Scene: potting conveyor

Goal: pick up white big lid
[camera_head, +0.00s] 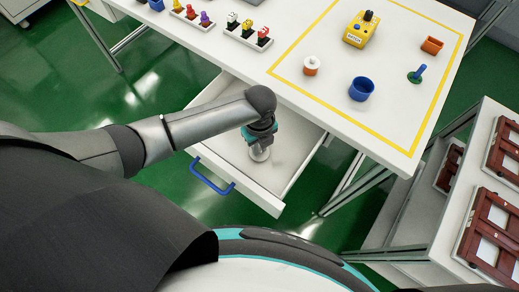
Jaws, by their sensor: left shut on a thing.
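My left arm reaches in from the left, over the open drawer under the white table. My left gripper (261,141) points down inside the drawer and is shut on a pale round thing, which looks like the white big lid (260,155). The lid is small in view and partly hidden by the gripper. I cannot tell whether it touches the drawer floor. My right gripper is not in view.
The white drawer (281,186) is pulled out, with a blue handle (211,178). A shelf (452,205) stands right.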

